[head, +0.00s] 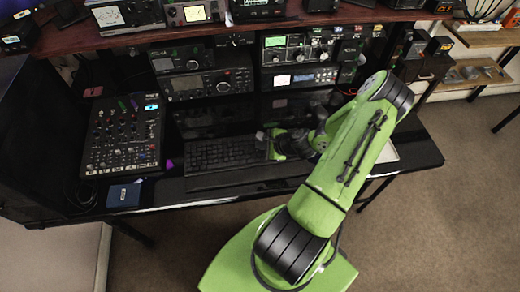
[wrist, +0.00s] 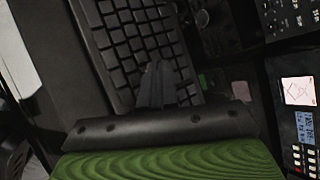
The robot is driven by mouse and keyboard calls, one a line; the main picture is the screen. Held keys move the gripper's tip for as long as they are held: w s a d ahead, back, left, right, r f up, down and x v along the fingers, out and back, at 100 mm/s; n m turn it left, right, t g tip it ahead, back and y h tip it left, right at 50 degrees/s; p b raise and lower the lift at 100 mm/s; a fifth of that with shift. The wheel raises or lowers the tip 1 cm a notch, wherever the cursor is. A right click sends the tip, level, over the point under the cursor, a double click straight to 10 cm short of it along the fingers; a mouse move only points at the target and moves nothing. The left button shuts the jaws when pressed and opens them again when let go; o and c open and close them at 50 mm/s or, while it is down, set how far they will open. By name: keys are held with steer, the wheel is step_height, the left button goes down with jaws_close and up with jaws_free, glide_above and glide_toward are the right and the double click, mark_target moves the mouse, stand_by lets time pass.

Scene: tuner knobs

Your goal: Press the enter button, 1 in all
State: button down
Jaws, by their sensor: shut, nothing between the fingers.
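A black keyboard (head: 222,154) lies on the dark desk in the head view, left of my gripper. It also shows in the wrist view (wrist: 138,38), slanted across the top middle. My gripper (head: 264,142) is at the keyboard's right end in the head view. In the wrist view my gripper (wrist: 156,68) has its dark fingers together, with the tips over the right part of the keys. Whether the tips touch a key I cannot tell. The key labels are too small and dark to read, so I cannot pick out the enter button; my fingers hide some keys.
A mixer (head: 124,136) stands left of the keyboard, with a small blue box (head: 124,195) in front of it. Radio equipment (head: 208,84) is stacked behind the keyboard under a wooden shelf (head: 160,34). The desk strip (head: 230,191) in front of the keyboard is clear.

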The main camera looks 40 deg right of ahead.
steer(key=shift+f, duration=0.35)
steer(key=shift+f+b, duration=0.35)
steer(key=shift+b, duration=0.1)
stand_by(0.5)
steer(key=shift+r+p, duration=0.7)
steer(key=shift+r, duration=0.1)
step_height(320, 180, up, 5)
steer(key=p, duration=0.4)
stand_by(0.5)
